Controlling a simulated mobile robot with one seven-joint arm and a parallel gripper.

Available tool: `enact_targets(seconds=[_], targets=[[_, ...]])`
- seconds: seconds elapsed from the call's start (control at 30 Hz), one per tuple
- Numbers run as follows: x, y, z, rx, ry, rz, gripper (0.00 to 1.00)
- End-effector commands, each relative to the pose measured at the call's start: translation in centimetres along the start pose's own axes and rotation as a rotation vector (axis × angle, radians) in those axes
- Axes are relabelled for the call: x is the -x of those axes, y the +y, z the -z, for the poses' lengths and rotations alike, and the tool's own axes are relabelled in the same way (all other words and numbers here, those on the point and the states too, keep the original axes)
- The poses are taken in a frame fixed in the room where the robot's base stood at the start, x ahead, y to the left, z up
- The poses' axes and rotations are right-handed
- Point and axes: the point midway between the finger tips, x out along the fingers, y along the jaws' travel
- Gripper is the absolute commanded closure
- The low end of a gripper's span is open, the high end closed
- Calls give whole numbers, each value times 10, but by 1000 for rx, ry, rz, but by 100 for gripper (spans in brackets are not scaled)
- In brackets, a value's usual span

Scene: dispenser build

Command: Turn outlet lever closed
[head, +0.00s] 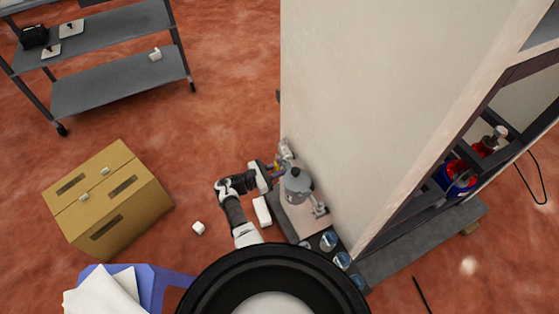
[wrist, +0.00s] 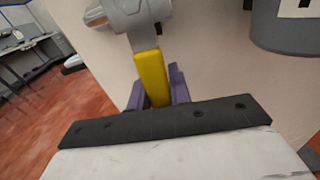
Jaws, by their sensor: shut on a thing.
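The outlet lever (wrist: 151,72) is a yellow handle hanging down from a grey metal valve (wrist: 135,18) in the wrist view. My gripper (wrist: 156,92) has purple fingers, one on each side of the lever, and is shut on it. The lever's lower end is hidden between the fingers. In the head view my gripper (head: 274,170) is at the left side of the tall cream panel (head: 350,90), with a small bit of yellow at its tip. The valve (head: 285,150) shows there as a small grey fitting, too small to read the lever's angle.
A grey pot-like vessel (head: 298,184) stands close to the right of my gripper, with several glass jars (head: 328,240) nearer. A cardboard box (head: 105,198) and a white piece (head: 198,228) are on the red floor at left. A grey shelf rack (head: 120,88) stands farther back.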

Motion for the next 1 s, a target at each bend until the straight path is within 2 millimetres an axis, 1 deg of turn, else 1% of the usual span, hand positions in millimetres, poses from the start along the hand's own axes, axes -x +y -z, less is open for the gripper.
enact_targets(seconds=[0.23, 0.7, 0.73, 0.87, 1.0], targets=[[0, -5, 0, 62, 0, 0, 100], [1, -6, 1, 75, 0, 1, 100], [1, -6, 1, 75, 0, 1, 76], [0, -6, 1, 74, 0, 1, 59], [0, -6, 0, 72, 0, 0, 58]])
